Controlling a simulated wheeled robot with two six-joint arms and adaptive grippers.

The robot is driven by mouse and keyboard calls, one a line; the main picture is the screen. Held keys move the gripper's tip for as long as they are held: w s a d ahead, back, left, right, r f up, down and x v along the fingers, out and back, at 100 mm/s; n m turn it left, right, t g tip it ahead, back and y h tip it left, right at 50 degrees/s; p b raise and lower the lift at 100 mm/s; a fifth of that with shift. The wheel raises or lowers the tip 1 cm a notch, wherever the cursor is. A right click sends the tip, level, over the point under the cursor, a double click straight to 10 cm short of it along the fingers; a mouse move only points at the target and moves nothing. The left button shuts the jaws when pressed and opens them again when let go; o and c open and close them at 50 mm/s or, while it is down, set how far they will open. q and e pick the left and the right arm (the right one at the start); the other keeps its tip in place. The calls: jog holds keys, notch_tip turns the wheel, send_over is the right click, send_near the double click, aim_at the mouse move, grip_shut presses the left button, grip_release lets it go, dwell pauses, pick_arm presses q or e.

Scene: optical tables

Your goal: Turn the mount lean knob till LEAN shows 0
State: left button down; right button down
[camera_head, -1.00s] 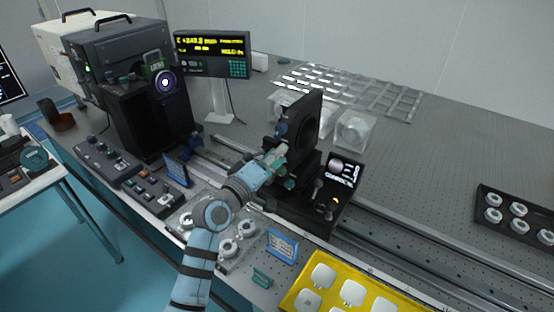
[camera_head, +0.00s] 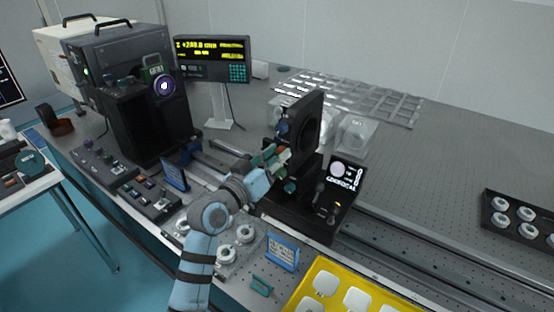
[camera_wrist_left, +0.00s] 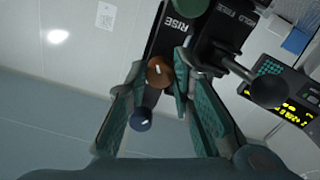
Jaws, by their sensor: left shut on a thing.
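The black upright mount (camera_head: 309,118) stands on a carriage on the rail, with a large round opening and small knobs on its left side. My left gripper (camera_head: 277,157) is at these knobs. In the left wrist view its teal fingers (camera_wrist_left: 160,80) are shut on an orange-brown knob (camera_wrist_left: 160,72) with a white mark. A dark blue knob (camera_wrist_left: 141,119) is close by, and a green knob (camera_wrist_left: 190,6) is near the word RISE. I see no LEAN label on the held knob. The readout display (camera_head: 212,60) shows yellow text too small to read surely. My right gripper is not in view.
A small lit screen (camera_head: 346,173) stands right of the mount. A yellow tray (camera_head: 291,304) is at the front, a black tray of rings (camera_head: 516,246) at the right. A dark lens-bearing unit (camera_head: 135,120) stands left.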

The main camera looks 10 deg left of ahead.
pick_arm(q)
jog(key=shift+f, duration=0.15)
dwell(0.3)
jog(key=c, duration=1.4)
grip_release()
jog(key=v, duration=1.2)
